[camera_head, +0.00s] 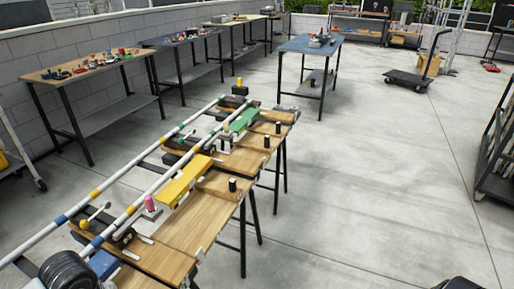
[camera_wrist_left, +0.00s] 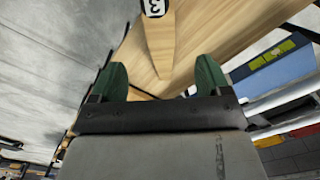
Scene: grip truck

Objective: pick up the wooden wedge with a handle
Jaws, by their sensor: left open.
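In the left wrist view, a pale wooden piece (camera_wrist_left: 160,45) that looks like the wedge lies ahead, a black-and-white label with a 3 at its upper end. My left gripper (camera_wrist_left: 160,80) is open, with one green fingertip on each side below the wedge's near end. Nothing is clearly held between the fingers. Whether the wedge touches a finger cannot be told. Its handle is not clearly seen. In the head view I cannot single out the wedge or my left gripper. My right gripper is not in view.
Side tables (camera_head: 110,72) with tools line the wall. Open concrete floor (camera_head: 370,170) lies to the right.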

